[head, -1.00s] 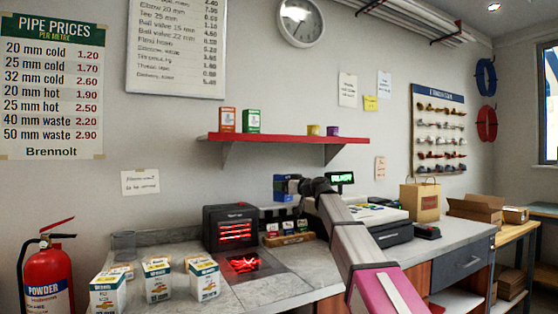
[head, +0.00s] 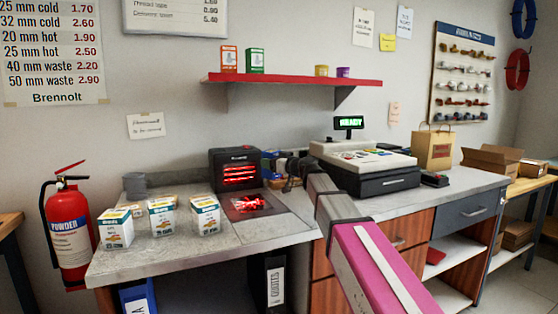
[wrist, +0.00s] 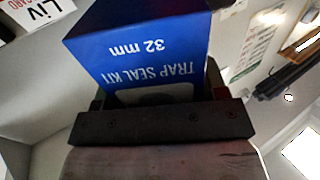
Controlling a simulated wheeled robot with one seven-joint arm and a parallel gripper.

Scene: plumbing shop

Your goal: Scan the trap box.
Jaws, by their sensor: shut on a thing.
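My gripper (head: 283,170) is shut on a blue box. In the wrist view this trap box (wrist: 140,50) shows "TRAP SEAL KIT" and "32 mm" upside down, with a white patch partly hidden by the gripper. In the head view only a bit of blue (head: 268,154) shows beside the gripper, mostly hidden. The black scanner (head: 235,155) with glowing red lines stands just left of the gripper. Its red-lit window (head: 248,204) lies flat in the counter in front of it. I cannot tell the gap between box and scanner.
A red shelf (head: 290,80) hangs above. A red extinguisher (head: 68,235) stands left of the counter.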

